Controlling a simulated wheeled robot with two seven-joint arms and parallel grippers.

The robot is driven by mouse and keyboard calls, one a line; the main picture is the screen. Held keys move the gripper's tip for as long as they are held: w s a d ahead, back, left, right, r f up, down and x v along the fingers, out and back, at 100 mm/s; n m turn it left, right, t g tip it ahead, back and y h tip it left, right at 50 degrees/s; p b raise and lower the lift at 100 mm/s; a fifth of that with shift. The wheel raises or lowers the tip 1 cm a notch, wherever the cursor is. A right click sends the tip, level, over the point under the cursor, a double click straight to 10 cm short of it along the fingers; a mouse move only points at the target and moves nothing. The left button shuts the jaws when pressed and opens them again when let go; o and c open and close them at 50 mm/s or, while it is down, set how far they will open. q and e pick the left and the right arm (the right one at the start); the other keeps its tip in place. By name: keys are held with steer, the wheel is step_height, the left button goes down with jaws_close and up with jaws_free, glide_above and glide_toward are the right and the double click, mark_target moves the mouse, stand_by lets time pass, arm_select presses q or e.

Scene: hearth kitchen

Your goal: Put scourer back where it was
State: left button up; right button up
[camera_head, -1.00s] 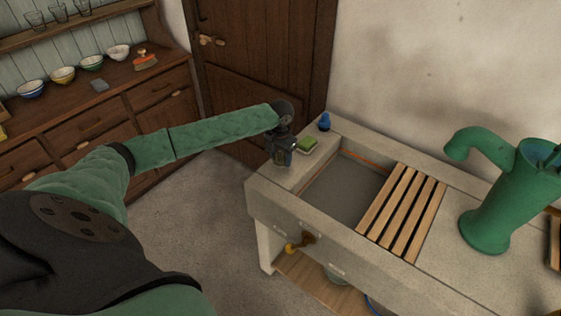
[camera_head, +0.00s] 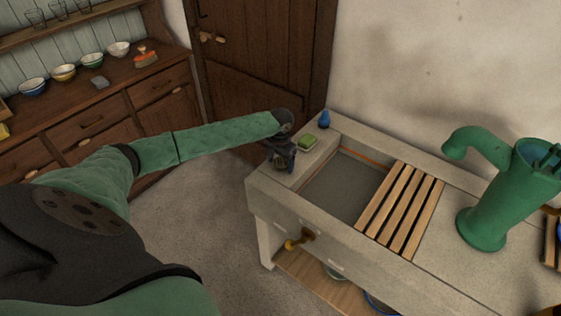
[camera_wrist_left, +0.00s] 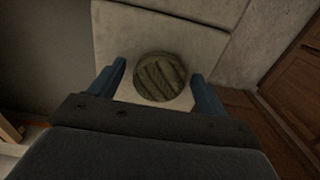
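A round, grey-brown ribbed disc, which looks like the scourer (camera_wrist_left: 160,77), shows in the left wrist view over a pale stone surface. My left gripper (camera_head: 281,160) is low over the near left corner of the stone sink counter (camera_head: 268,188). In the wrist view its two blue fingers (camera_wrist_left: 158,82) stand apart on either side of the disc, with a narrow gap showing on each side. I cannot tell how far the disc is below the fingertips. My right gripper is not in view.
The sink basin (camera_head: 345,187), a slatted wooden rack (camera_head: 400,210) and a green pump (camera_head: 495,200) lie further right. A dresser (camera_head: 90,120) with bowls stands at left.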

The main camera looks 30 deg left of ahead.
mark_target(281, 160)
arm_select(q)
steer(key=shift+r+b, duration=0.35)
steer(key=shift+r, duration=0.15)
step_height(281, 160, up, 11)
steer(key=b, duration=0.4)
steer(key=shift+r, duration=0.15)
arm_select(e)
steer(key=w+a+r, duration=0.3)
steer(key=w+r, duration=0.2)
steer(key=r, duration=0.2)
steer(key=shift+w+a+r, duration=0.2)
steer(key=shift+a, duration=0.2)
